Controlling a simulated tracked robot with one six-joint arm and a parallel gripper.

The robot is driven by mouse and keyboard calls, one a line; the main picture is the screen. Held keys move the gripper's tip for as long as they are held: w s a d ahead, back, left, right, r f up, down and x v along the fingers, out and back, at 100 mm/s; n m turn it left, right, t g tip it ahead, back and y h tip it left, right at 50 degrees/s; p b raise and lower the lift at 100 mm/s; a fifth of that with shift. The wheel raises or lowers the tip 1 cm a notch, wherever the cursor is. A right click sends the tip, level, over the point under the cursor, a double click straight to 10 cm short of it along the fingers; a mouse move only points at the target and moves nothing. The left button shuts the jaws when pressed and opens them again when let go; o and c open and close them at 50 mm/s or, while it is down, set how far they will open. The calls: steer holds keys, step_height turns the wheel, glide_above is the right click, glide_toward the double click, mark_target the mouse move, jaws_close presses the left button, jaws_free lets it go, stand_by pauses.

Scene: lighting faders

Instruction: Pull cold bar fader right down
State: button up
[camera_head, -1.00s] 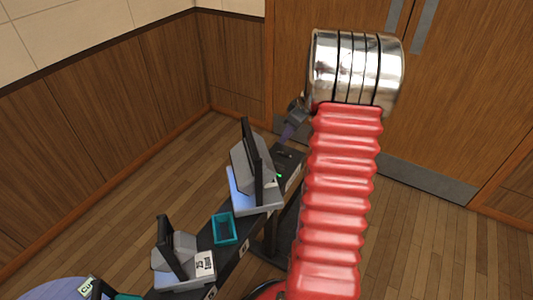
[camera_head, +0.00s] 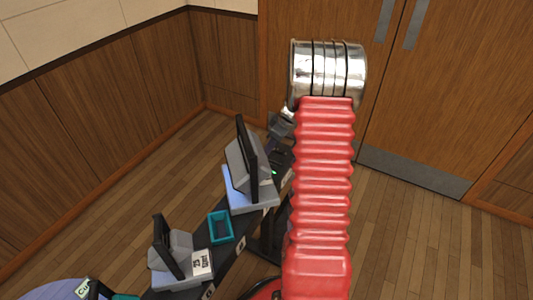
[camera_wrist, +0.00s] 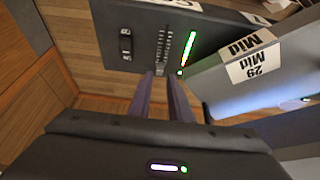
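Beside the slot are a pale tick scale and a lit green strip. I cannot read a name for this fader, so I cannot tell if it is the cold bar one. My gripper (camera_wrist: 162,76) has two dark purple fingers with a gap between them and nothing held. Their tips are below and right of the knob in the picture, apart from it. In the head view the panel (camera_head: 281,160) is partly hidden behind my arm.
A grey box labelled "29 Mid" (camera_wrist: 275,75) stands close right of the fingers in the wrist view. In the head view a grey upright unit (camera_head: 245,170), a teal tray (camera_head: 220,228) and another grey unit (camera_head: 175,255) line the narrow bench. Wood floor lies around.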

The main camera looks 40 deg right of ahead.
steer(key=x, duration=0.4)
steer(key=shift+w+f, duration=0.15)
steer(key=shift+f, duration=0.25)
steer(key=shift+c, duration=0.5)
jaws_close()
